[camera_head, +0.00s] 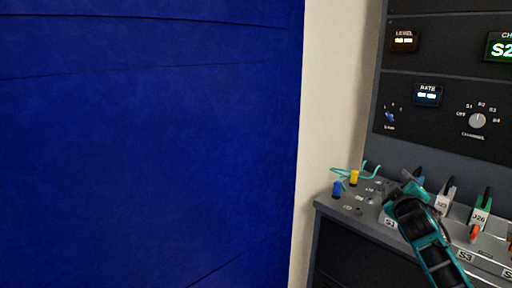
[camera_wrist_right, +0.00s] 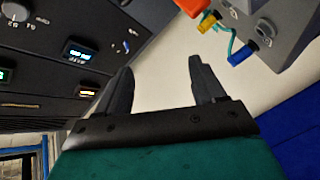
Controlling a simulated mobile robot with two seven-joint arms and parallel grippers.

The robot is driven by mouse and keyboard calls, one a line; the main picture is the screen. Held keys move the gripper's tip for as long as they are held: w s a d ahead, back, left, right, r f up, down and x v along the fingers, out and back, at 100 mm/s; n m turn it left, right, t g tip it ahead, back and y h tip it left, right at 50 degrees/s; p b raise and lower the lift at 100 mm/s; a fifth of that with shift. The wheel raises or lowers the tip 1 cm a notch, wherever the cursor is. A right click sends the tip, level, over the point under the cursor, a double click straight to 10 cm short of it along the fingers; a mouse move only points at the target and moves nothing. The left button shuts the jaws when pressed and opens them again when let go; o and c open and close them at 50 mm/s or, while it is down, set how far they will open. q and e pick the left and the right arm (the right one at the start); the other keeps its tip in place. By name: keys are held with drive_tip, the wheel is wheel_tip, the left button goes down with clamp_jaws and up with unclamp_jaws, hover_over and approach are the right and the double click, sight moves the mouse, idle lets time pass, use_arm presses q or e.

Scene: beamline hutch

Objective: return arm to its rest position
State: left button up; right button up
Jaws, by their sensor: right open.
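My right arm, teal and black, comes in from the lower right in the head view, and its gripper (camera_head: 405,188) is over the sloped connector panel (camera_head: 330,201). In the right wrist view the two dark fingers of the right gripper (camera_wrist_right: 157,80) stand apart with nothing between them. Pale wall and the instrument rack show beyond the fingertips. My left gripper is in neither view.
A blue plug (camera_head: 338,189) and a yellow plug (camera_head: 354,177) with teal cable stand at the panel's left end. Tagged connectors, including a green one (camera_head: 481,210), stand right of my gripper. The rack (camera_head: 450,90) rises behind.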

drive_tip(key=a+r+m+t+y, duration=0.1)
drive_tip(key=a+m+t+y, duration=0.1)
drive_tip(key=a+m+y, duration=0.2)
drive_tip(key=s+a+f+g+y, duration=0.1)
drive_tip(key=s+a+f, duration=0.2)
drive_tip(key=s+f, duration=0.3)
drive_tip(key=s+a+f+g+y, duration=0.1)
drive_tip(key=s+a+f, duration=0.2)
drive_tip(key=f, duration=0.4)
drive_tip(key=s+a+f+g, duration=0.2)
drive_tip(key=s+a+f, duration=0.1)
drive_tip(key=s+f, duration=0.3)
drive_tip(key=s+a+f+g, duration=0.1)
drive_tip(key=s+a+f, duration=0.1)
drive_tip(key=s, duration=0.5)
drive_tip(key=s+a+f+g+y, duration=0.1)
drive_tip(key=s+a+f, duration=0.2)
drive_tip(key=s+f, duration=0.2)
drive_tip(key=s+a+f+g, duration=0.1)
drive_tip(key=s+a+f, duration=0.2)
drive_tip(key=s, duration=0.6)
drive_tip(key=shift+s+a+f+m+y, duration=0.15)
drive_tip(key=shift+s+f+m+y, duration=0.15)
drive_tip(key=shift+s+m, duration=0.1)
